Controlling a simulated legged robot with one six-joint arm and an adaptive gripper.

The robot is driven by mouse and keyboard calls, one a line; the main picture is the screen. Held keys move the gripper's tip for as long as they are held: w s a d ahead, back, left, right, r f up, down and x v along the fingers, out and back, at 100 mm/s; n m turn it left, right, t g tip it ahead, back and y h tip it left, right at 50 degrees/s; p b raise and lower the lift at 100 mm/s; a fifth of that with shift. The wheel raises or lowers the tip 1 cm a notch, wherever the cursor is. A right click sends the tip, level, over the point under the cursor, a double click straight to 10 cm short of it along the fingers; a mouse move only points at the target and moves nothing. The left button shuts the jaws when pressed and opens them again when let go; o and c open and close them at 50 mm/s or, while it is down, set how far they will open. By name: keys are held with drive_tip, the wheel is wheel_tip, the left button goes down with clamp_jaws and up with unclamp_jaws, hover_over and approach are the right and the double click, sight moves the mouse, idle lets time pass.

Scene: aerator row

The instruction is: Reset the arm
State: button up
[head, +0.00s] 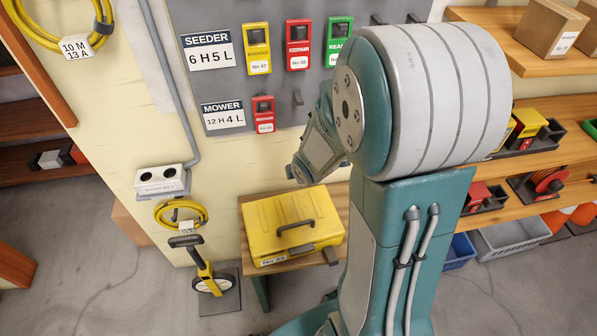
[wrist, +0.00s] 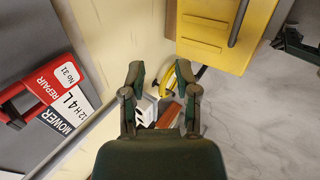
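My arm folds in front of the wall in the head view, with its teal and grey upper part large in the middle right. Its far end (head: 318,150) hangs down in front of the grey board. My gripper (wrist: 159,76) shows in the wrist view with its two fingers spread apart and nothing between them. In the head view I cannot make out the fingertips. Beyond the gap, in the wrist view, the wall and a white socket box (wrist: 148,110) show in the background.
A yellow case (head: 292,226) lies on a small wooden table below the arm's end. A grey board (head: 275,110) with tags and signs hangs behind. A yellow measuring wheel (head: 208,280) stands left. Loaded wooden shelves (head: 540,67) are at right. Floor at lower left is clear.

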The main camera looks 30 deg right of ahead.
drive_tip(key=shift+a, duration=0.2)
drive_tip(key=s+a+r+m, duration=0.5)
drive_tip(key=s+r+m, duration=0.3)
drive_tip(key=s+r, duration=0.1)
drive_tip(key=s+a+r+m+g+y, duration=0.1)
drive_tip(key=s+a+r+m, duration=0.4)
drive_tip(key=s+r+m, duration=0.2)
wheel_tip(320, 180, up, 4)
drive_tip(key=shift+s+f+m, duration=0.15)
drive_tip(key=shift+s+m, duration=0.25)
drive_tip(key=shift+s, duration=0.55)
